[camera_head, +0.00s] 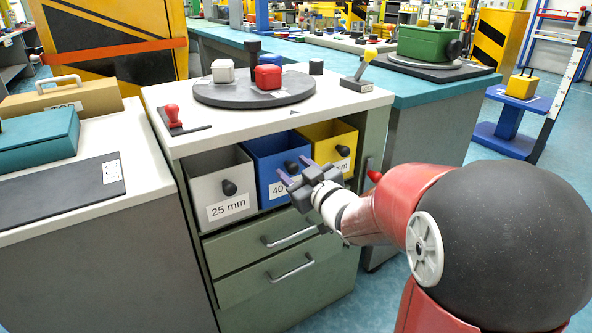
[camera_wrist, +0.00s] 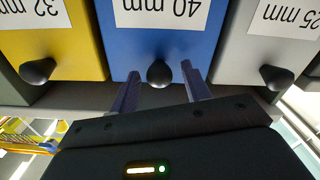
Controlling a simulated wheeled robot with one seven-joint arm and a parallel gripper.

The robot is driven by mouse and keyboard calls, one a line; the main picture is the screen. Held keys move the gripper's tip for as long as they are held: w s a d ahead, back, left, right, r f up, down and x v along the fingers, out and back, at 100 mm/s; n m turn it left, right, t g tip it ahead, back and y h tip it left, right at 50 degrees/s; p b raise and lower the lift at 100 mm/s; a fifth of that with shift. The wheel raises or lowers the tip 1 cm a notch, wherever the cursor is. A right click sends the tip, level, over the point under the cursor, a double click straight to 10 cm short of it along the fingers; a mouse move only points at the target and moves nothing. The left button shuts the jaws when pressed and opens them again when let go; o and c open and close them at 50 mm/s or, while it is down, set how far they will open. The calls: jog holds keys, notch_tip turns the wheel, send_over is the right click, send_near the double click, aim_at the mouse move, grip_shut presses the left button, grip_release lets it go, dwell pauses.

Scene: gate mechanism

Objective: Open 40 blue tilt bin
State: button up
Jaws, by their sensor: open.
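The blue tilt bin (camera_head: 266,164) labelled 40 sits in the cabinet, between the grey 25 mm bin and the yellow bin. Its black knob (camera_head: 291,167) is on its front. In the wrist view, which is upside down, the blue bin front (camera_wrist: 133,48) reads 40 mm and its knob (camera_wrist: 160,73) shows clearly. My gripper (camera_head: 298,173) is open in front of the blue bin. In the wrist view my gripper (camera_wrist: 160,83) has one finger on each side of the knob, with gaps on both sides. I cannot tell whether a finger touches the bin face.
The grey 25 mm bin (camera_head: 212,177) is at the left and the yellow bin (camera_head: 328,141) at the right, each with a black knob. Two drawers with handles (camera_head: 290,267) are below. A round turntable (camera_head: 252,92) and a red-knobbed lever (camera_head: 173,116) are on the cabinet top.

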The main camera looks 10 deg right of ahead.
grip_shut()
